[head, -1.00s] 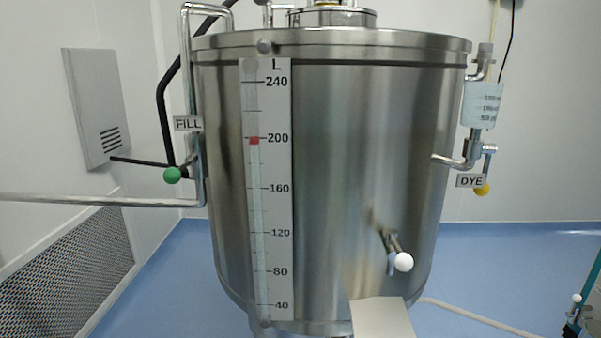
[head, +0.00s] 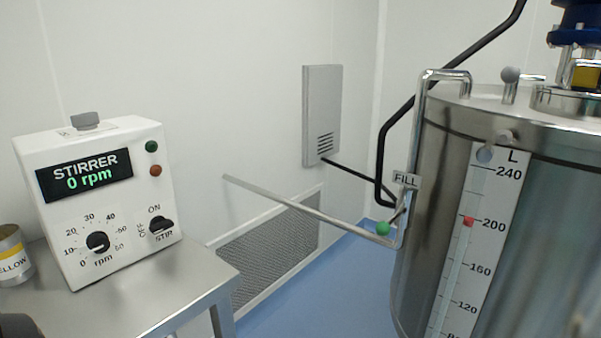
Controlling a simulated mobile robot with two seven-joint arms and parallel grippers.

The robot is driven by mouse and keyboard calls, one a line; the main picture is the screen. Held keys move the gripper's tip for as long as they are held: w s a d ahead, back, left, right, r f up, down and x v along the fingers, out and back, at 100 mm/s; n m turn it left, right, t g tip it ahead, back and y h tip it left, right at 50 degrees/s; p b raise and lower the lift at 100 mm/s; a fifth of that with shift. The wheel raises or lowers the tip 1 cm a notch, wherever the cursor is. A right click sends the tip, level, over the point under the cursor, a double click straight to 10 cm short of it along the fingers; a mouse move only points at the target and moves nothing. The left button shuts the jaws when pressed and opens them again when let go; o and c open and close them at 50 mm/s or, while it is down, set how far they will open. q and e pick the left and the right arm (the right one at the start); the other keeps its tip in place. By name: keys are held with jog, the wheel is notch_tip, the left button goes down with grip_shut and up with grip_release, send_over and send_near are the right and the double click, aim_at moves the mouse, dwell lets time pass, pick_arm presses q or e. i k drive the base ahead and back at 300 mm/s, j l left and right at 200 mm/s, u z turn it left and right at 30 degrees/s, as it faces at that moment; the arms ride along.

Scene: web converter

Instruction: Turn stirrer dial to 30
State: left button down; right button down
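The stirrer box (head: 120,190) is white and stands on a steel table at the left of the head view. Its display (head: 85,176) reads "STIRRER 0 rpm" in white and green. The black rpm dial (head: 97,242) is at the lower left of its face, inside a printed scale from 0 to 60. Its pointer is too small to read surely. To its right is a black STIR switch (head: 161,225) marked OFF and ON; its setting is unclear. Neither gripper can be made out in the head view.
The steel table (head: 190,283) has bare room right of the box. A dark, cut-off shape (head: 18,326) is at the bottom left corner. The steel tank (head: 560,210) and FILL pipe (head: 310,210) are at the right.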

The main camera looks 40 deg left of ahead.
aim_at(96, 242)
jog(key=u, duration=2.3)
